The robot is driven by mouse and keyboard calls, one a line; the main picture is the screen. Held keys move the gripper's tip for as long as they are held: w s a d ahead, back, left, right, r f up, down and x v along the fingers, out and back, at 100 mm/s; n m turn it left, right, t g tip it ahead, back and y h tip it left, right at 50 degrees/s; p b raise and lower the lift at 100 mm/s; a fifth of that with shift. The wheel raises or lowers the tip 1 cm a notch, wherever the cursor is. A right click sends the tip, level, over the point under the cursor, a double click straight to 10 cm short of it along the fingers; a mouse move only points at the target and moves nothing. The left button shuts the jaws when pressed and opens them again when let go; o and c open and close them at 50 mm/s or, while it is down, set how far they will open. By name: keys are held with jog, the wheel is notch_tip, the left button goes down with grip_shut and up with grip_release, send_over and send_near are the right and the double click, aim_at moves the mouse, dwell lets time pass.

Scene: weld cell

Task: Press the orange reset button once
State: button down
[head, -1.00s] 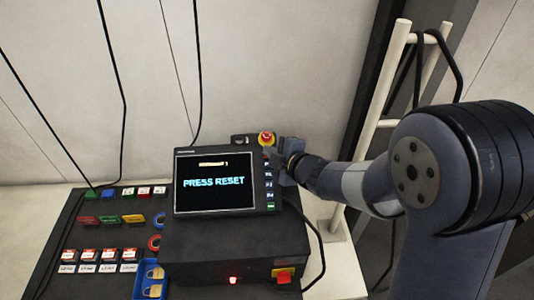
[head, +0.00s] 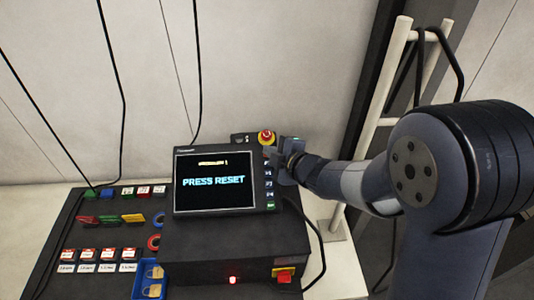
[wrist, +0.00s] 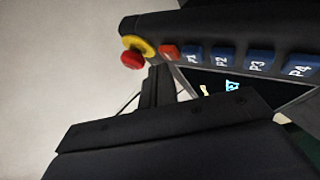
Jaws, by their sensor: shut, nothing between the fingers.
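The orange-red button (wrist: 169,51) sits on the panel's key row in the wrist view, between the emergency stop and the blue P1 key. In the head view I cannot make it out clearly beside my gripper. My gripper (wrist: 158,72) is shut and empty, its fingertips just below the button in the wrist view. I cannot tell whether they touch it. In the head view my gripper (head: 276,156) is at the upper right edge of the panel. The panel screen (head: 214,183) reads "PRESS RESET".
A red emergency stop on a yellow collar (wrist: 135,50) is close beside the button; it also shows in the head view (head: 266,138). Blue keys (wrist: 222,58) line the other side. A red switch (head: 284,275) is on the black box below. A cream rail stand (head: 385,110) is behind my arm.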

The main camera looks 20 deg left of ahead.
jog(key=shift+w+a+f+b, duration=0.1)
jog(key=shift+w+f+b, duration=0.2)
jog(key=shift+f, duration=0.25)
dwell(0.7)
jog(key=shift+s+r, duration=0.1)
jog(key=shift+r, duration=0.05)
jog(key=shift+s+d+r+p, duration=0.2)
jog(key=shift+s+r+p, duration=0.2)
jog(key=shift+r, duration=0.25)
jog(key=r+p, duration=0.1)
jog(key=s+r+p, duration=0.1)
jog(key=r, duration=0.1)
jog(key=s+d+r+p, duration=0.1)
jog(key=shift+r, duration=0.25)
jog(key=shift+w, duration=0.1)
dwell(0.7)
